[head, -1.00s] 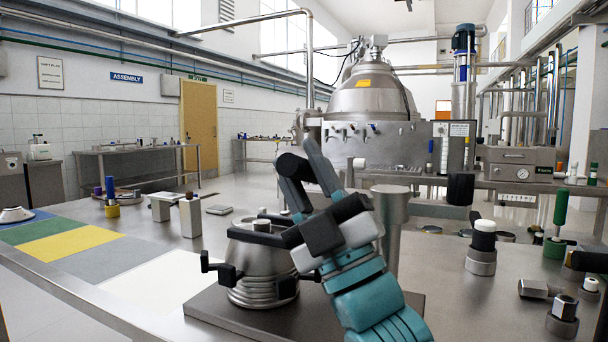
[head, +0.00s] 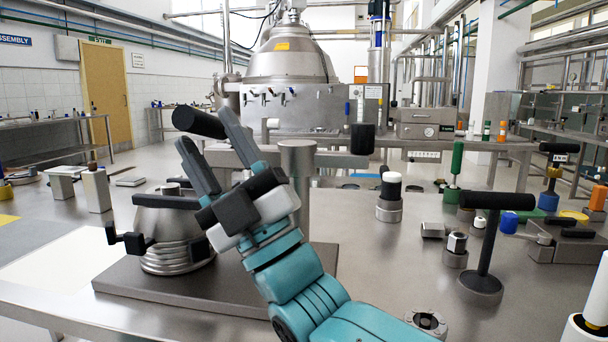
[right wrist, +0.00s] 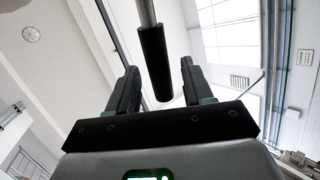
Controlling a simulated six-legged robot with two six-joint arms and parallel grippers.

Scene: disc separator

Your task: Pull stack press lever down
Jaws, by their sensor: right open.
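The stack press has a grey metal column (head: 297,190) with a horizontal arm. A black cylindrical grip (head: 200,123), apparently the lever's handle, shows at upper left. My right gripper (head: 206,130) is open, its fingers pointing up at this grip. In the right wrist view, the black grip (right wrist: 155,62) on a metal rod appears between the open fingers (right wrist: 158,88). I cannot tell whether they touch it. A metal disc stack housing (head: 178,235) sits below on a dark base plate (head: 215,285), partly hidden by my arm. My left gripper is not in view.
A black knob (head: 362,138) shows right of the column. A white-topped post (head: 391,187), a black T-handle tool (head: 490,235) and a green-handled tool (head: 457,160) stand on the metal table to the right. A large separator (head: 288,60) stands behind.

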